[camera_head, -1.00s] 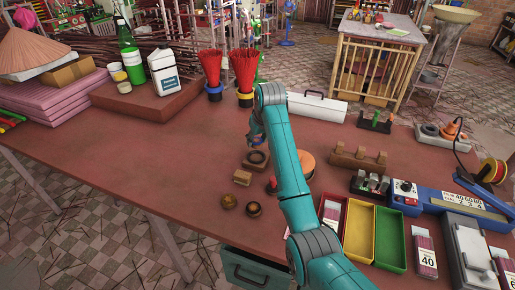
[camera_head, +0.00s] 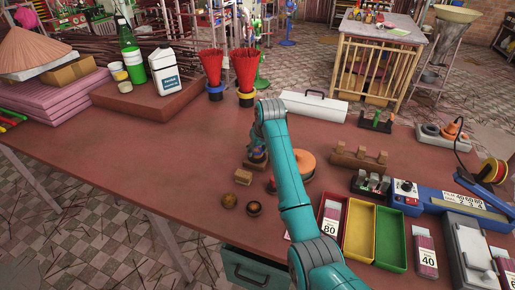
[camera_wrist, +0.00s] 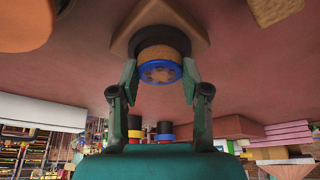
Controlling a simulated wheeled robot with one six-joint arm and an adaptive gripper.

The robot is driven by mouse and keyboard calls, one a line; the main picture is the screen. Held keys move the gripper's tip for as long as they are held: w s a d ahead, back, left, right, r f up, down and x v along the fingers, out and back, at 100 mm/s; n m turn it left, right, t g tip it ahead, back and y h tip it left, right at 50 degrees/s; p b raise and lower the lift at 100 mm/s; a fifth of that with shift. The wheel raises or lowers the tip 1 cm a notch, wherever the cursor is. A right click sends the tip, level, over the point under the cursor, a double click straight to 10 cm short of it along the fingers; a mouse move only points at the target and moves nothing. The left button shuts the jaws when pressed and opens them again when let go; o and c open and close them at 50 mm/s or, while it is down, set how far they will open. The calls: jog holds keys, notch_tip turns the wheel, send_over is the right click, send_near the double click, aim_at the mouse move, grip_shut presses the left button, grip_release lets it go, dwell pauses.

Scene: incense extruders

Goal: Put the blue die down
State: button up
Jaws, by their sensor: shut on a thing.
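The blue die (camera_wrist: 160,74) is a short round piece with a blue rim and a tan, holed face. It sits between the two fingertips of my gripper (camera_wrist: 159,78) in the wrist view, which looks upside down. Beyond it is a wooden block (camera_wrist: 186,19) with a dark ring; the die lines up with that ring, and I cannot tell whether it touches it. In the head view my gripper (camera_head: 258,153) is low over this block (camera_head: 250,166), and hides most of the block and the die.
An orange disc (camera_head: 306,163) is right of my arm. Red, yellow and green trays (camera_head: 391,241) stand at the right. The table's left middle is clear.

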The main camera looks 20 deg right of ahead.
jog(key=shift+f, duration=0.15)
jog(key=o, duration=1.3)
jog(key=shift+r, duration=0.45)
jog(key=v, duration=1.2)
jog(key=shift+r, duration=0.15)
jog(key=shift+s, duration=0.1)
